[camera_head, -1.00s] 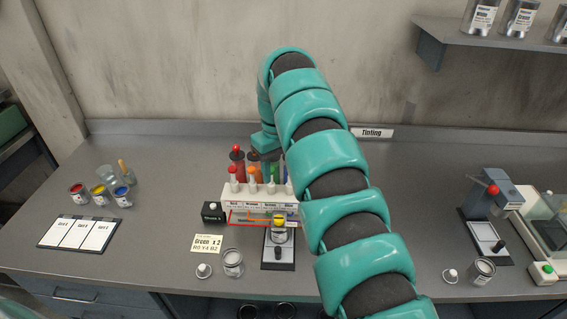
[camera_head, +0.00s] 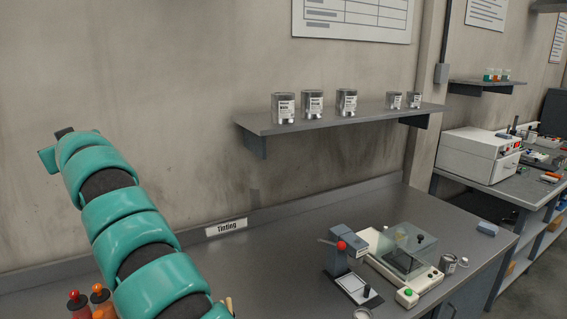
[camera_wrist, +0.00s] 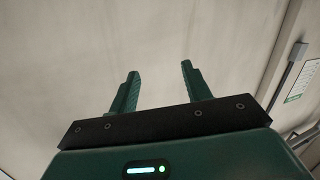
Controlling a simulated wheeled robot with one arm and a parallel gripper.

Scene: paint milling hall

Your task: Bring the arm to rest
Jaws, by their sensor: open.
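My arm (camera_head: 132,235), teal with dark joints, rises from the bottom left of the head view and bends at its top in front of the bare wall. My gripper shows in the wrist view (camera_wrist: 157,90) with its two green fingers apart and nothing between them. Behind the fingers is plain wall. In the head view the gripper itself cannot be made out.
A wall shelf (camera_head: 340,120) with several metal cans is right of my arm. On the bench below stand a small press (camera_head: 345,262) and a clear-covered device (camera_head: 405,252). Red and orange bottles (camera_head: 88,302) are close by my arm's lower left. The bench middle is clear.

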